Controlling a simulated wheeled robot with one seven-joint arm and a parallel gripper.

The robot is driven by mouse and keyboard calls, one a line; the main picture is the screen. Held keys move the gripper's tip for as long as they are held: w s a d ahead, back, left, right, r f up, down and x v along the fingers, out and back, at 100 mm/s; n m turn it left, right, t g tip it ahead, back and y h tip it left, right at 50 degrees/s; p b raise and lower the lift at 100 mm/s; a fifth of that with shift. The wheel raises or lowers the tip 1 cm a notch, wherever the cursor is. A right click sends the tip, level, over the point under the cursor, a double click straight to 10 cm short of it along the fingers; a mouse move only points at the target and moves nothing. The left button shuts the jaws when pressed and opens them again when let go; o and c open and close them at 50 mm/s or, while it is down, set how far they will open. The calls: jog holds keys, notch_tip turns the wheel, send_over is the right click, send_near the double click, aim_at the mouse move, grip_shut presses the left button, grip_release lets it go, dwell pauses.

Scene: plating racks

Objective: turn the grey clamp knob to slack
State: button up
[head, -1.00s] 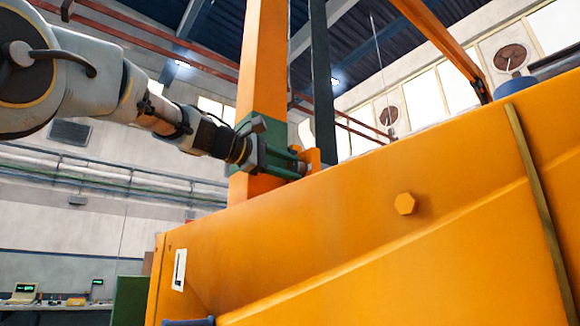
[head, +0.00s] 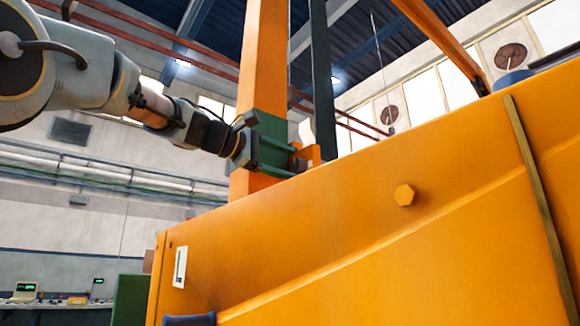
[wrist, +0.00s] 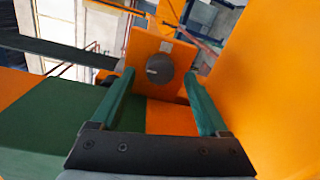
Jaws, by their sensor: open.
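The grey clamp knob (wrist: 160,68) is a round dark disc with a light mark on its face. It sits on an orange bracket (wrist: 151,48), which also shows in the head view (head: 314,153). My gripper (wrist: 159,73) is open, with its two green fingers apart. In the wrist view the knob appears between the fingertips, one to each side. I cannot tell whether either finger touches it. In the head view my gripper (head: 292,161) points right at the bracket, and the knob is hard to make out there.
An orange post (head: 263,60) with a green block (head: 270,127) stands close beside my gripper. A large orange panel (head: 330,220) with a hex bolt (head: 404,195) fills the lower right. A dark upright (head: 322,80) rises behind the bracket.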

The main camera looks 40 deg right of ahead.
jog(key=a+b, duration=0.1)
jog(key=a, duration=0.1)
jog(key=a+b, duration=0.1)
jog(key=a, duration=0.2)
jog(key=a+b, duration=0.1)
jog(key=a, duration=0.2)
jog(key=shift+w+r, duration=0.1)
jog(key=shift+w, duration=0.15)
jog(key=shift+a+r, duration=0.15)
jog(key=shift+a, duration=0.45)
